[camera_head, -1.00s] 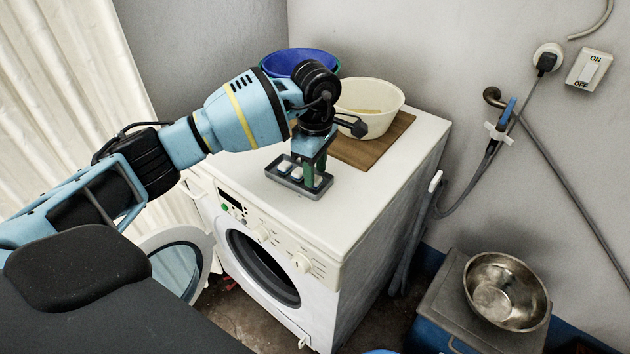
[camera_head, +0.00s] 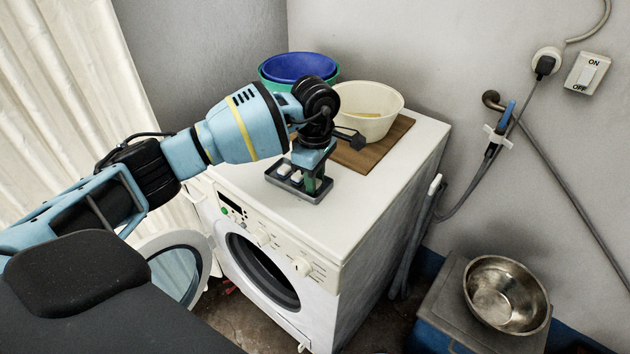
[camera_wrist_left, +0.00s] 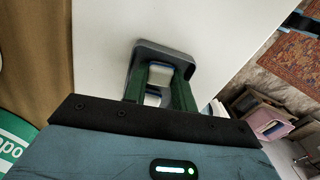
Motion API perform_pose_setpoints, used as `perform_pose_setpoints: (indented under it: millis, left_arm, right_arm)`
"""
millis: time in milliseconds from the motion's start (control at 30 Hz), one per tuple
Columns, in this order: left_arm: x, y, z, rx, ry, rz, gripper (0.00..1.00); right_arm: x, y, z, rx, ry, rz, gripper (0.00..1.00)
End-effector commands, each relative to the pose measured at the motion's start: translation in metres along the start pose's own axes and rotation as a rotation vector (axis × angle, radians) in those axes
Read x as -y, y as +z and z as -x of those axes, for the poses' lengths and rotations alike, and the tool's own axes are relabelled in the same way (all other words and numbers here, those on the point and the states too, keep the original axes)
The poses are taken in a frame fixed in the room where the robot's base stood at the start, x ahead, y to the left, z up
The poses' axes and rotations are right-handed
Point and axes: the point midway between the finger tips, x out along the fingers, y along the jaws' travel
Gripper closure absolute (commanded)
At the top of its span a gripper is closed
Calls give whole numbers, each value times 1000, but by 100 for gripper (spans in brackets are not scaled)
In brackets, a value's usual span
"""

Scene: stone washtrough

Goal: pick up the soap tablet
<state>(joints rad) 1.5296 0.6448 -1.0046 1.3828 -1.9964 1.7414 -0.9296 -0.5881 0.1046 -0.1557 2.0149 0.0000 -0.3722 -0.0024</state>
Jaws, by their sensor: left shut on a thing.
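A dark grey tray (camera_head: 312,197) sits on top of the washing machine near its front edge, and it also shows in the left wrist view (camera_wrist_left: 150,46). Two white soap tablets, one (camera_head: 284,169) behind the other (camera_head: 296,177), lie in the tray left of my left gripper (camera_head: 312,184). The gripper points down into the tray's right part, its green fingers shut on a soap tablet, mostly hidden in the head view. In the left wrist view white tablet surfaces (camera_wrist_left: 160,75) show between the fingers. My right gripper is not in view.
A cream bowl (camera_head: 369,124) stands on a brown wooden board (camera_head: 396,136) behind the gripper, beside blue (camera_head: 298,66) and green basins. The white washing machine top (camera_head: 370,195) is clear to the right. A metal bowl (camera_head: 505,292) stands lower at the right.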

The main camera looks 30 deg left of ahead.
Motion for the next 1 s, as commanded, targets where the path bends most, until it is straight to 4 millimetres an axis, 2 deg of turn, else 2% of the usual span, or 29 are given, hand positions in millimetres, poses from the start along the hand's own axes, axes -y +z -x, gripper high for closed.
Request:
perform_pose_setpoints:
  millis: [167, 333, 1000]
  left_arm:
    - [-1, 0, 12, 1, 4, 0, 95]
    - [-1, 0, 38, 0, 5, 0, 95]
    - [120, 2, 44, -1, 1, -2, 95]
  right_arm:
    - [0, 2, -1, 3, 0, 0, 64]
    - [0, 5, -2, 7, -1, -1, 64]
    - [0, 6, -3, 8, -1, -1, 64]
